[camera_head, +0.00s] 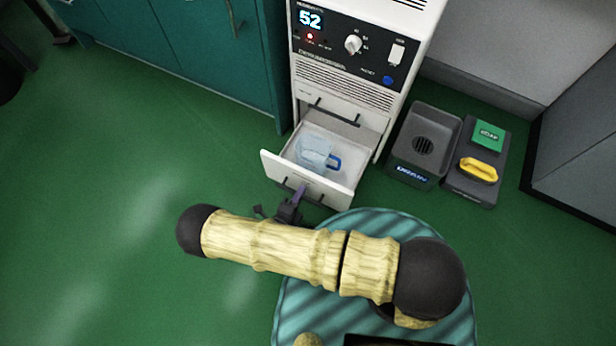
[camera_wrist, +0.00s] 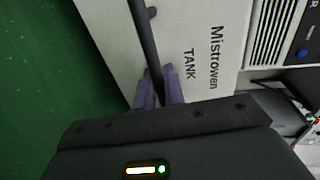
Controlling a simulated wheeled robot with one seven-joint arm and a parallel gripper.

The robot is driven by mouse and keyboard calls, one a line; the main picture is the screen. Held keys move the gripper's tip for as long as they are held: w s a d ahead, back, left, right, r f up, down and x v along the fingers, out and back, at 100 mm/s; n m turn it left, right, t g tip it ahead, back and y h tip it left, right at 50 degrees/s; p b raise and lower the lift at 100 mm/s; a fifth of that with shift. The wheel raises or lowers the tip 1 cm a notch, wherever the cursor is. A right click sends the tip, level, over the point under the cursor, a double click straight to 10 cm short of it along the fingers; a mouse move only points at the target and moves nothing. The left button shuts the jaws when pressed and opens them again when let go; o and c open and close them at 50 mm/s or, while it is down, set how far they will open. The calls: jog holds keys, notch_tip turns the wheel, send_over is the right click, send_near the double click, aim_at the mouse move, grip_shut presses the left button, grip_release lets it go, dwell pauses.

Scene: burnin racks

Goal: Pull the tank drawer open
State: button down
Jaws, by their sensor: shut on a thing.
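The tank drawer (camera_head: 278,170) is a white drawer low in the white machine, and it stands pulled out in the head view. A clear, bluish container (camera_head: 313,150) with a blue handle sits inside it. In the wrist view the drawer front (camera_wrist: 205,50) reads "TANK" and "Mistrowen", and a dark bar handle (camera_wrist: 145,45) runs along it. My gripper (camera_wrist: 159,85) has its purple fingers on either side of this bar and is shut on it. In the head view my gripper (camera_head: 298,196) is at the drawer's front, partly hidden by my arm.
The white machine (camera_head: 345,75) has a display reading 52, a knob and a closed upper drawer. Teal cabinets (camera_head: 190,45) are left. Green floor is clear at left.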

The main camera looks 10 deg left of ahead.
jog(key=shift+f+v, duration=0.2)
jog(key=shift+v, duration=0.9)
jog(key=c, duration=1.6)
grip_release()
jog(key=shift+o, duration=0.2)
jog(key=p+v, duration=0.5)
jog(key=v, duration=1.2)
jog(key=shift+s, duration=0.2)
jog(key=shift+r, duration=0.1)
